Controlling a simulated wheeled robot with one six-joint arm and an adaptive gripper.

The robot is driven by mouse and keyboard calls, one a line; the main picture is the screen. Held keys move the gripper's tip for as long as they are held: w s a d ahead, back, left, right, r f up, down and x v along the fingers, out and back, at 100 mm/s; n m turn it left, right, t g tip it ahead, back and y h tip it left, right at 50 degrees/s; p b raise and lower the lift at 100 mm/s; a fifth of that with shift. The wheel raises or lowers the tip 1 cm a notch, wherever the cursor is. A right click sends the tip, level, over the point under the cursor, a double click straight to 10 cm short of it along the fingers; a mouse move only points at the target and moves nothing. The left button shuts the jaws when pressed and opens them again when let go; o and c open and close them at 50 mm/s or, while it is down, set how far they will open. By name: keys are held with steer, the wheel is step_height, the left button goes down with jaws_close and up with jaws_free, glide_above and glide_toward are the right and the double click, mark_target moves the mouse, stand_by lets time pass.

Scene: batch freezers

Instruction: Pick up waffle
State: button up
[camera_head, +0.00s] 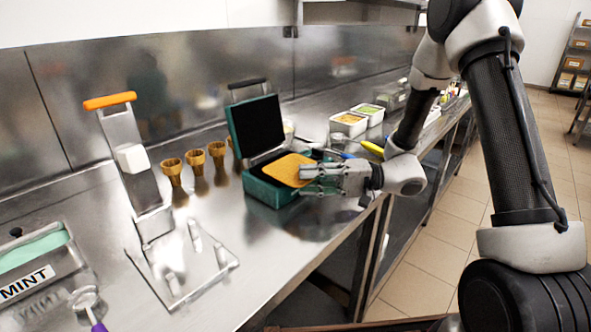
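The waffle (289,170) is a flat golden piece over the lower half of the open teal waffle maker (263,191). The waffle maker's dark lid (257,125) stands raised behind it. My gripper (305,179) reaches in from the right, with its fingertips at the waffle's right edge. The waffle looks slightly tilted. I cannot tell whether the fingers are closed on it or only beside it, because the gap between them is too small to see.
Several waffle cones (195,160) stand left of the waffle maker. A metal stand with an orange handle (109,101) is farther left. A tub labelled MINT (30,282) and a scoop (86,300) are at lower left. White containers (348,124) stand behind my gripper on the steel counter (225,270).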

jaws_close()
